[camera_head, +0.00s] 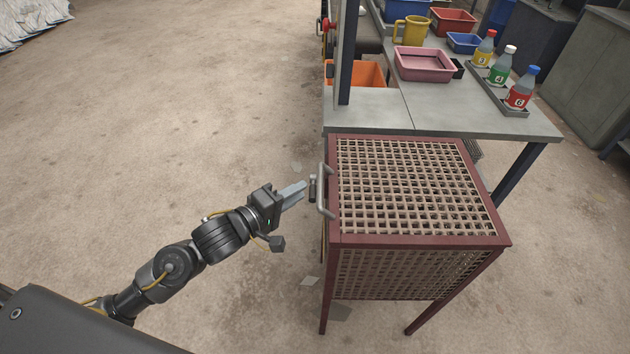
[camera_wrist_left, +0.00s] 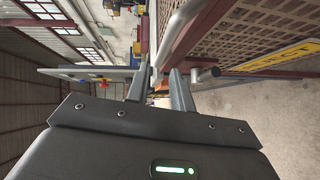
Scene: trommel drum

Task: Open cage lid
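The cage (camera_head: 415,240) is a dark red frame with beige mesh. Its lid (camera_head: 415,185) lies flat and closed on top. A grey metal bar handle (camera_head: 323,192) stands out at the cage's left edge, with a small latch-like part beside it. My left gripper (camera_head: 299,190) is just left of the handle, pointing at it. In the left wrist view its two fingers (camera_wrist_left: 159,75) stand apart with nothing clearly held between them; the handle (camera_wrist_left: 180,28) is close ahead and to the right. Contact cannot be told. My right gripper is out of view.
A grey table (camera_head: 470,110) behind the cage bears a pink tub (camera_head: 425,65), a yellow mug (camera_head: 411,31), several bins and three numbered bottles. A dark post (camera_head: 347,55) rises at its left end. An orange bin (camera_head: 358,74) is beside it. The floor at left is clear.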

